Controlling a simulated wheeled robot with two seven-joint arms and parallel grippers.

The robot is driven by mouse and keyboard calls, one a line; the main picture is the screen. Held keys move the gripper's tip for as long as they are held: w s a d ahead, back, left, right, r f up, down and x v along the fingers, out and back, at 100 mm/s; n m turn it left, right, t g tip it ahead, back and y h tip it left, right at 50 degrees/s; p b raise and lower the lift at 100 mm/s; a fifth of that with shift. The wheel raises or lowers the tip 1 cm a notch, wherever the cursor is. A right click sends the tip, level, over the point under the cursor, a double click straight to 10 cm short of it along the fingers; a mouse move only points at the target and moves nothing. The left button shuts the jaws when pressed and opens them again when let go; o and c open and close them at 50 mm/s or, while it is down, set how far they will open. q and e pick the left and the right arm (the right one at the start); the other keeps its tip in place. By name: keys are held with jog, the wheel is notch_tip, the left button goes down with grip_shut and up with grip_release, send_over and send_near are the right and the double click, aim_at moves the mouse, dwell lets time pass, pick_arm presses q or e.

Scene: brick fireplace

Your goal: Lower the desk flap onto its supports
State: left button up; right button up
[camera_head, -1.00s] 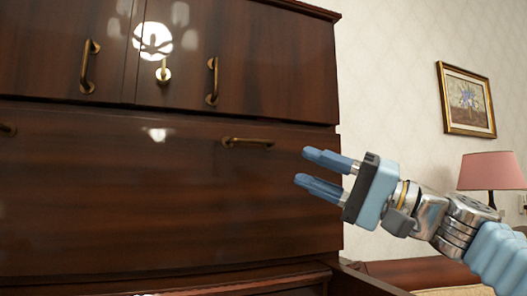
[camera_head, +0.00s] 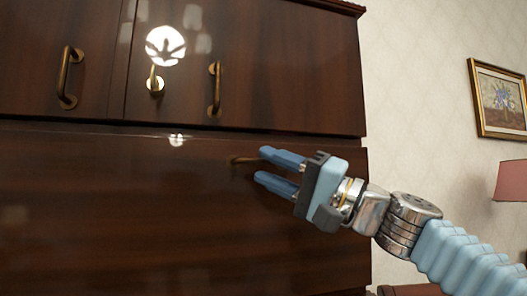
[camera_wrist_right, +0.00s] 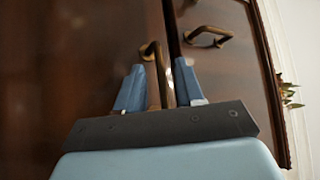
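The desk flap (camera_head: 130,210) is a broad dark wood panel below the cabinet doors. It stands upright and closed. Its horizontal brass handle (camera_head: 240,160) is partly hidden behind my right gripper (camera_head: 264,166). This gripper is open, its blue fingertips at the handle. In the right wrist view the flap handle (camera_wrist_right: 152,75) lies between the two spread fingers (camera_wrist_right: 158,80). I cannot tell whether they touch it. The flap's supports cannot be made out. My left gripper is not in view.
Above the flap are two doors with brass handles (camera_head: 69,77) (camera_head: 215,89) and a key (camera_head: 154,81); a door handle also shows in the right wrist view (camera_wrist_right: 209,36). At right are a framed picture (camera_head: 500,98) and a pink lamp shade (camera_head: 511,180).

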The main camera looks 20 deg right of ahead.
jog(key=shift+x, duration=1)
jog(key=shift+c, duration=0.3)
grip_shut()
